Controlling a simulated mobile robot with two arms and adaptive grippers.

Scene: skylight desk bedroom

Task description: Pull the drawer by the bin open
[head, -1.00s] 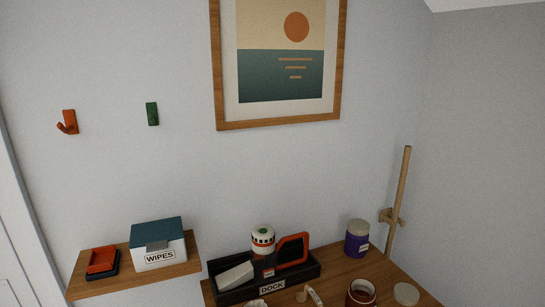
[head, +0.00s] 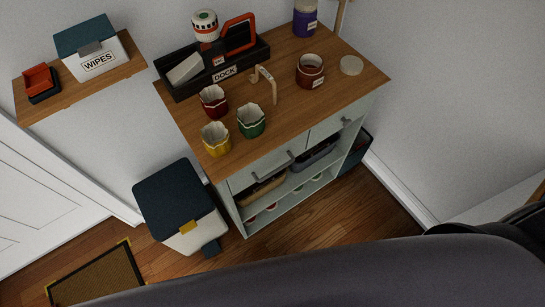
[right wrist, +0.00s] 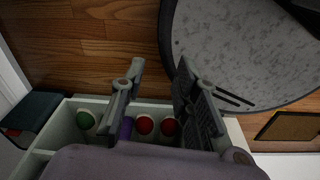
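The cabinet (head: 205,170) has two pale drawers side by side under its wooden top. The drawer by the bin (head: 242,178) is the left one, with a grey bar handle (head: 275,167); it looks shut. The bin (head: 185,205), white with a dark blue lid and a yellow tag, stands on the floor just left of it. My right gripper (right wrist: 160,66) is open and empty in the right wrist view, above the floor by the cabinet's open lower shelf. Neither gripper shows in the head view, and my left gripper is in neither view.
The right drawer (head: 328,128) looks shut. Cups, a jar and a black dock tray (head: 215,75) crowd the cabinet top. Several coloured round items lie on the lower shelf (right wrist: 65,125). Bare wooden floor (head: 310,225) fronts the cabinet.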

